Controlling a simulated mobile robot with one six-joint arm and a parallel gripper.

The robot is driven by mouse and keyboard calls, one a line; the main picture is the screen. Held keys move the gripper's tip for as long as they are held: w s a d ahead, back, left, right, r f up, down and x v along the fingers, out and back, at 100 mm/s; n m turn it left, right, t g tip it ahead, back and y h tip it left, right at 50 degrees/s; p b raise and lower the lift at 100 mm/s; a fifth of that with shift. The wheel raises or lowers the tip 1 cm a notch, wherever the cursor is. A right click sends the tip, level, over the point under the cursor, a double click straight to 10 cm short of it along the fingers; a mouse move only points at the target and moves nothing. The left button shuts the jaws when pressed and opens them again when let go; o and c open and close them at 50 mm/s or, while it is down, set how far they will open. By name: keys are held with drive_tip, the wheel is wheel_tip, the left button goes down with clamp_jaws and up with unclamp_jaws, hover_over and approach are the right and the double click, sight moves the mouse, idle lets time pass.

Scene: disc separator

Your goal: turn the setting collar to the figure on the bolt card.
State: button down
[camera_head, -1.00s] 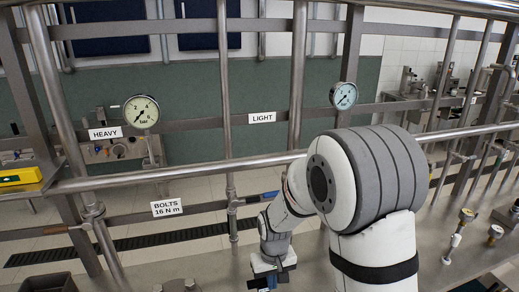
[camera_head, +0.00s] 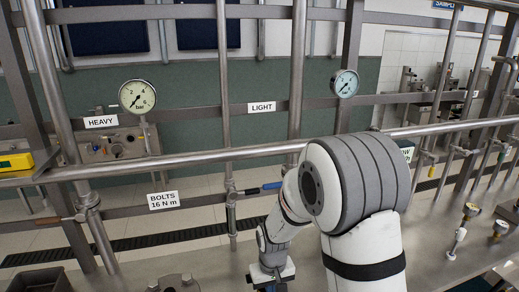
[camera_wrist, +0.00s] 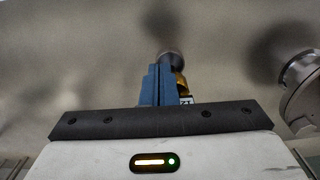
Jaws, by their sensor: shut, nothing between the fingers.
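The bolt card (camera_head: 163,200) is a white label reading "BOLTS 16 N m" on a rail in the left part of the head view. My gripper (camera_wrist: 157,70) shows its two blue fingers shut together in the wrist view, with nothing between them. A brass-coloured piece (camera_wrist: 181,87) with a small marked plate (camera_wrist: 186,100) shows just right of the fingers, partly hidden by them. A dark rounded end (camera_wrist: 170,56) lies beyond the fingertips, blurred. I cannot tell whether either is the setting collar or whether the fingers touch them. In the head view the fingers are mostly cut off at the bottom edge.
A blurred round metal fitting (camera_wrist: 303,90) stands at the right of the wrist view. Pipes and rails cross the head view, with a HEAVY gauge (camera_head: 137,96) and a LIGHT gauge (camera_head: 346,83). A dark bin (camera_head: 42,280) sits at bottom left.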

drive_tip(key=shift+w+a, duration=0.2)
idle(0.6)
drive_tip(key=shift+s+a+b, duration=0.2)
drive_tip(key=shift+a+b, duration=0.1)
wheel_tip(320, 180, up, 6)
drive_tip(key=s+p, duration=0.1)
drive_tip(key=p, duration=0.2)
drive_tip(key=shift+a, duration=0.3)
idle(0.7)
drive_tip(key=s+d+r+m+t, duration=0.3)
drive_tip(key=s+d+r, duration=1)
drive_tip(key=s+r, duration=0.3)
drive_tip(key=shift+d+r, duration=0.2)
drive_tip(key=shift+r, duration=0.5)
